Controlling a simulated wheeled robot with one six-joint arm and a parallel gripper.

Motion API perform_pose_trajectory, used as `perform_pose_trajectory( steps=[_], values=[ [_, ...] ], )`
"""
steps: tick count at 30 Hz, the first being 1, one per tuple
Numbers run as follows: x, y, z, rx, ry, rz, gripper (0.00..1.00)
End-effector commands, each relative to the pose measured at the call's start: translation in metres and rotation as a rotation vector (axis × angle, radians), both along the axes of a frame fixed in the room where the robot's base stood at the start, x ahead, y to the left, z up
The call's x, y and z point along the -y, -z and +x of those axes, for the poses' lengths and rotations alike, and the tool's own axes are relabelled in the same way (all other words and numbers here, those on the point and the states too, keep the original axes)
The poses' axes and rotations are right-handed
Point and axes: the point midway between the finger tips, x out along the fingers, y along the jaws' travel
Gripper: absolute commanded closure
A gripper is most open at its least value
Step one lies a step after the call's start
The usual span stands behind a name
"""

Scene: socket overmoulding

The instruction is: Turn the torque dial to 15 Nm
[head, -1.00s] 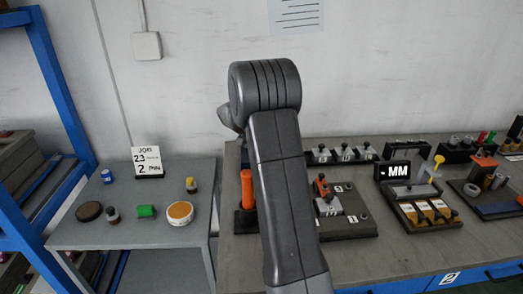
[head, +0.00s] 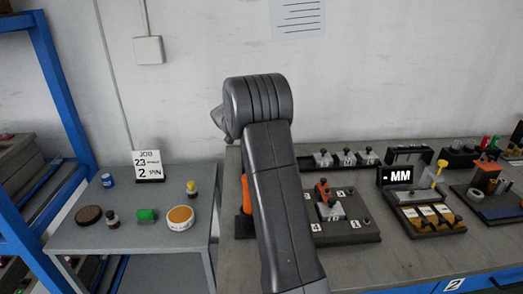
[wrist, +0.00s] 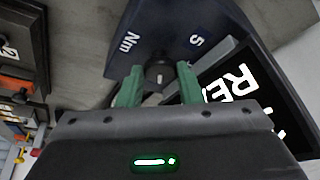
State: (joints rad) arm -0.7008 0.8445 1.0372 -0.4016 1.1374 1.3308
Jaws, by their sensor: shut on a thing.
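The torque dial (wrist: 158,75) is a small dark round knob with a light pointer mark, on a dark blue panel (wrist: 160,28) in the wrist view. The panel carries a white "Nm" label on the left and a "5" on the right; no 15 mark is readable. My gripper (wrist: 157,84) has its green fingers on both sides of the dial and is shut on it. In the head view my arm's links hide the gripper, and the dial cannot be seen there.
A black display (wrist: 250,95) with large white letters, partly cut off, lies right of the dial. In the head view, a bench (head: 410,258) holds fixtures and an "MM" display (head: 400,176). A side table (head: 130,238) with small containers stands left, beside a blue rack (head: 62,95).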

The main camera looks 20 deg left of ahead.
Motion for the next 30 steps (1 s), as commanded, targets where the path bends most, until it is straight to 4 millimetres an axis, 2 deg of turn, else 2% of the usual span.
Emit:
perform_pose_trajectory(
  steps=[6,7,10,21,26,30],
  values=[
    [0.000,0.000,0.000,0.000,0.001,0.002,0.91],
    [0.000,0.000,0.000,0.000,0.001,0.002,0.64],
    [0.000,0.000,0.000,0.000,0.000,0.001,0.46],
    [-0.001,-0.006,-0.002,0.001,-0.001,0.002,0.46],
    [-0.006,-0.029,-0.010,0.003,-0.002,0.004,0.46],
    [-0.013,-0.060,-0.021,0.003,-0.003,0.004,0.46]
  ],
)
